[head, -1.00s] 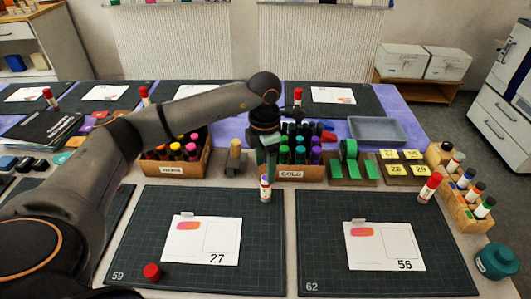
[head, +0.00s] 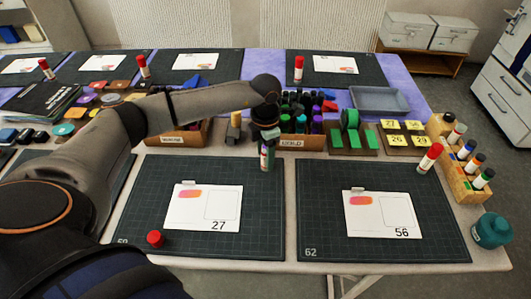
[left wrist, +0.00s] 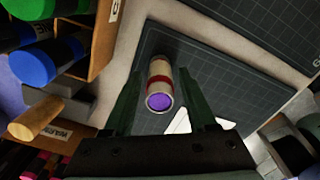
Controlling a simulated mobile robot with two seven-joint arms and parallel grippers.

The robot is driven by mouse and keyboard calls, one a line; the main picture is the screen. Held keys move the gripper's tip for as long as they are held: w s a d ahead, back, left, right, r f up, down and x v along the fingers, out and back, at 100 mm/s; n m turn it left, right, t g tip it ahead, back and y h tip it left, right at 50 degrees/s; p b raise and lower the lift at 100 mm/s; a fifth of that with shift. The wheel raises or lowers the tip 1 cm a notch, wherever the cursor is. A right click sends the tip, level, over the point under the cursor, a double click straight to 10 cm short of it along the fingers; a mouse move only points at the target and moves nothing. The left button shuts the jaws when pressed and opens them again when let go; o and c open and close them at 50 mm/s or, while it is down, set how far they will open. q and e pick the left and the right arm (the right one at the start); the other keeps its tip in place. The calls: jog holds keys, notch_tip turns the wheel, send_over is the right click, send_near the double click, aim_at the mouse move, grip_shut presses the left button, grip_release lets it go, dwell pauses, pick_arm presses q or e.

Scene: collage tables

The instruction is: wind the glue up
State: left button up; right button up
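The uncapped glue stick (head: 267,158) stands upright at the top right corner of the mat numbered 59 (head: 135,215). In the left wrist view the glue stick (left wrist: 160,88) shows a purple glue end, a pale body and a red band. My left gripper (head: 266,138) is directly above it, pointing down. In the left wrist view its fingers (left wrist: 158,80) are open, one on each side of the stick, with gaps visible. The red cap (head: 155,238) lies on the mat's lower left. My right gripper is not in view.
A card numbered 27 (head: 203,207) lies on the same mat. A wooden box of coloured bottles (head: 300,142) and a wooden peg (head: 235,125) stand close behind the stick. A capped glue stick (head: 430,157) stands on the right mat (head: 320,235). Free mat surrounds the cards.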

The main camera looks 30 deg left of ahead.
pick_arm(q)
grip_shut()
dwell(0.8)
